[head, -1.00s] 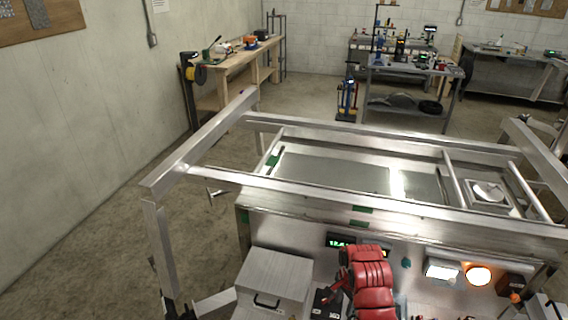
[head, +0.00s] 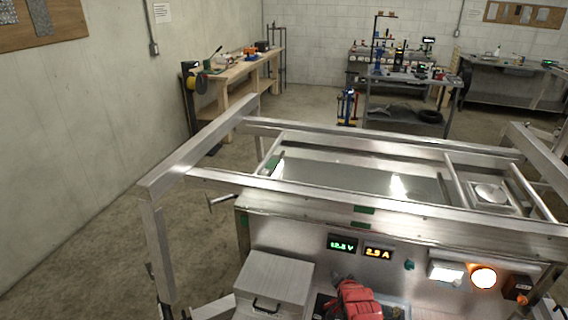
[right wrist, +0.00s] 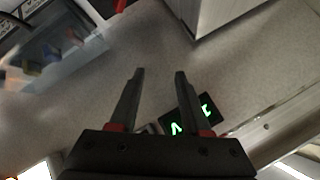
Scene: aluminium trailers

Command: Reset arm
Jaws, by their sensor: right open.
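My right gripper (right wrist: 159,73) shows in the right wrist view with its two dark fingers apart and nothing between them. Below the fingers is a grey speckled surface. A green-lit display (right wrist: 188,122) lies behind the right finger. In the head view a red arm link of mine shows at the bottom centre, in front of the metal trailer (head: 400,213); its gripper cannot be made out there. My left gripper is not in view.
A silver box (head: 275,272) with a black handle stands at the front left of the trailer. Green and amber displays (head: 360,249) and lit lamps (head: 483,278) are on its front panel. Metal frame bars (head: 300,192) cross above. Workbenches (head: 240,72) stand at the back.

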